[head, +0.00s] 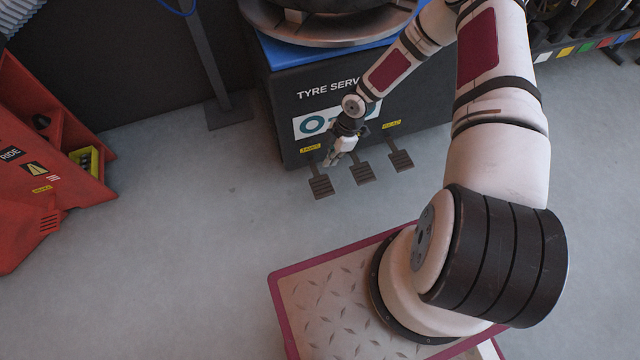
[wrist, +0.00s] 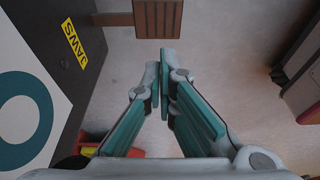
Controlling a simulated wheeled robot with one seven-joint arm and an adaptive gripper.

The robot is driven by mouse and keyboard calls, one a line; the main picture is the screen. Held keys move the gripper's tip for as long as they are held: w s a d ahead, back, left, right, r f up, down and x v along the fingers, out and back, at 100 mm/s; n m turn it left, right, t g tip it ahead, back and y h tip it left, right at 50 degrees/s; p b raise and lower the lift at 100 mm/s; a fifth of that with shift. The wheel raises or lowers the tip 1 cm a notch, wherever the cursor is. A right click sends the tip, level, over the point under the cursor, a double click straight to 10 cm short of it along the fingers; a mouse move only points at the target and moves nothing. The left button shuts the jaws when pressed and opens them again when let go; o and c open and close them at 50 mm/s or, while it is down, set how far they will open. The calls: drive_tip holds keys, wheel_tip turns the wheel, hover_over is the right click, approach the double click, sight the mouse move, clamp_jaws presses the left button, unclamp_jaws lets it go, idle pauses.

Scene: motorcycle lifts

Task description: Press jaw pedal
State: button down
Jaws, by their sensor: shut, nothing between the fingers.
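A row of three dark ribbed pedals sticks out from the foot of the black tyre machine. The left pedal (head: 320,186) lies below a small yellow label (head: 311,148). In the wrist view a yellow label reads JAWS (wrist: 83,43), and a brown ribbed pedal (wrist: 158,18) shows at the top edge, partly cut off. My gripper (head: 329,162) hangs beside the machine front, just above the left pedal in the picture. In the wrist view its teal-padded fingers (wrist: 166,58) are together and empty, with a small gap in the picture to the pedal.
The middle pedal (head: 361,173) and right pedal (head: 400,160) stand close to the right. The machine front (head: 375,115) is right behind my gripper. A red unit (head: 50,160) stands at the left. The grey floor between is clear.

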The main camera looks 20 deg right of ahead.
idle(0.3)
drive_tip(key=b, duration=0.5)
hover_over(319, 188)
drive_tip(key=d, duration=0.1)
wheel_tip(319, 188, down, 12)
drive_tip(key=shift+f, duration=0.8)
